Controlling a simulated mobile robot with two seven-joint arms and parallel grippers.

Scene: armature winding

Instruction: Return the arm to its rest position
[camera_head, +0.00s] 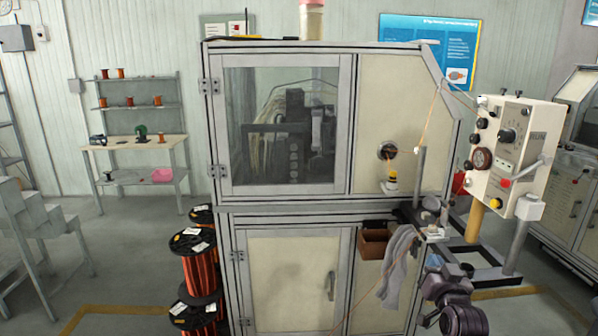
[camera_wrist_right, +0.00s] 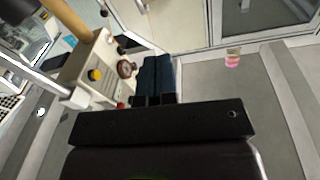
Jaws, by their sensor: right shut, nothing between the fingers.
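My right arm (camera_head: 455,312) comes up from the bottom right in the head view, in front of the winding machine. Its gripper (camera_head: 434,263) points up and away, below the small metal bracket and left of the control box's stand. In the right wrist view the two dark fingers (camera_wrist_right: 155,78) are together, with nothing between them. My left arm and gripper are not in view.
The winding machine cabinet (camera_head: 400,110) fills the middle. The control box (camera_head: 515,150) on its stand is close by at the right, also in the right wrist view (camera_wrist_right: 95,75). A grey cloth (camera_head: 397,265) hangs nearby. Copper wire spools (camera_head: 197,262) stand left.

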